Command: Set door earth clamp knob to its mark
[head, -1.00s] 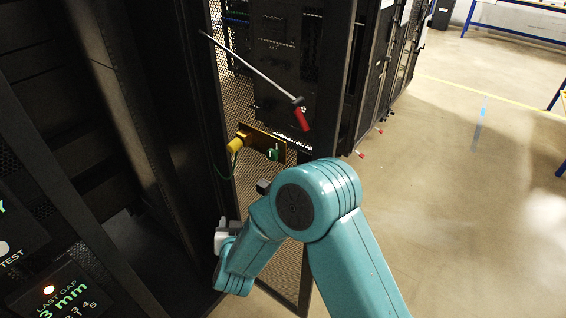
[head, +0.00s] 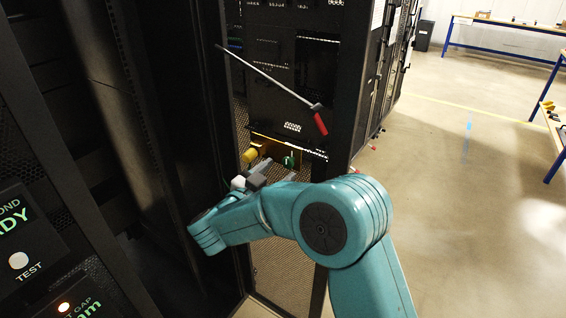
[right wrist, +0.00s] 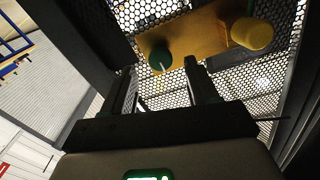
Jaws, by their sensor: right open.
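A brass-coloured plate (head: 262,141) is fixed on the perforated door (head: 283,268). It carries a yellow knob (head: 249,156) and a green knob (head: 291,160). The right wrist view shows the plate (right wrist: 196,28), the yellow knob (right wrist: 252,33) and the green knob (right wrist: 159,59), which has a pale line on its face. The frames do not show which is the earth clamp knob. My right gripper (right wrist: 162,78) is open and empty, with the green knob showing beyond and between its fingertips. In the head view my right gripper (head: 264,172) is just below the plate. My left gripper is out of view.
A rod with a red handle (head: 320,123) slants across above the plate. Dark rack walls (head: 150,120) stand to the left, with a panel bearing a TEST button (head: 19,260) at lower left. Open floor (head: 470,200) lies to the right, with blue-legged tables beyond.

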